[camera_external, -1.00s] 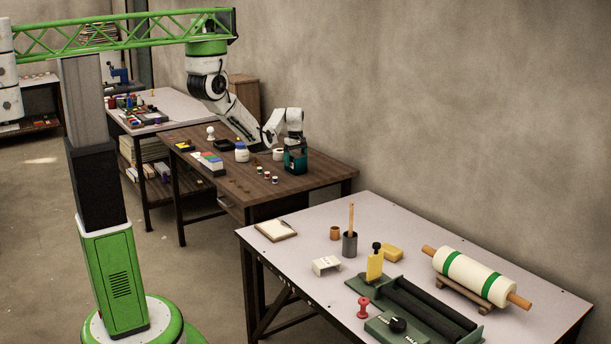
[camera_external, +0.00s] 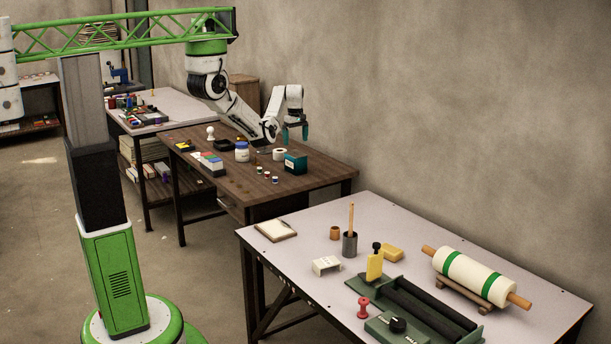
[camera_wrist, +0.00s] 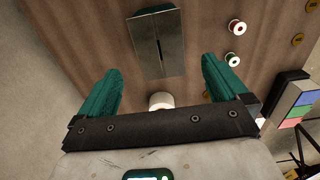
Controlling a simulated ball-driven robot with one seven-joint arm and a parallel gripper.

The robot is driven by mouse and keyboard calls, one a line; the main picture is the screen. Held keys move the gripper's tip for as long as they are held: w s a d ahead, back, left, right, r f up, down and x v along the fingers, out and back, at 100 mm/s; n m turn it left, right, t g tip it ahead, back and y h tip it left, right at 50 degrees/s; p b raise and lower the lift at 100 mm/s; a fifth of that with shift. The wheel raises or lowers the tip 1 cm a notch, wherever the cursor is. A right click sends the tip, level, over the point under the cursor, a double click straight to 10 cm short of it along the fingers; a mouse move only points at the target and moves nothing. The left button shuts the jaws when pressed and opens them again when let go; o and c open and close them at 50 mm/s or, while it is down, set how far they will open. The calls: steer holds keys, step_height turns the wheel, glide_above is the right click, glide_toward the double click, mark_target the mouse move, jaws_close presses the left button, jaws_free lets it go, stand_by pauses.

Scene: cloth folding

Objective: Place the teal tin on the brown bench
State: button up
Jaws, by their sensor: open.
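The teal tin (camera_external: 295,162) stands upright on the brown bench (camera_external: 310,182), near its right end. In the wrist view the tin's top (camera_wrist: 157,42) shows as a dark grey-green rectangle with a slot, and brown bench top (camera_wrist: 85,35) surrounds it. My gripper (camera_external: 295,136) is above the tin, apart from it, with its teal fingers pointing down. In the wrist view my gripper (camera_wrist: 160,64) is open and empty, its two fingers wide apart.
A white roll (camera_external: 279,154) is close left of the tin. A white jar with a blue label (camera_external: 242,152), small spools (camera_external: 267,176) and coloured blocks (camera_external: 208,162) stand farther left. A pale table (camera_external: 300,250) with tools is in front. The bench's right corner is clear.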

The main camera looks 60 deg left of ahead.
steer(key=shift+r, duration=0.9)
steer(key=s+d+f+m+y, duration=0.1)
steer(key=s+d+f+m, duration=0.45)
steer(key=d, duration=0.35)
steer(key=s+d+f+m+y, duration=0.1)
steer(key=s+d+f+m, duration=0.3)
steer(key=s+d+f, duration=0.35)
steer(key=s+d+f+m+t+h, duration=0.1)
steer(key=s+d+m, duration=0.8)
steer(key=s+d, duration=0.9)
steer(key=shift+s+d+h, duration=0.2)
steer(key=shift+s+h, duration=0.4)
steer(key=shift+s, duration=0.4)
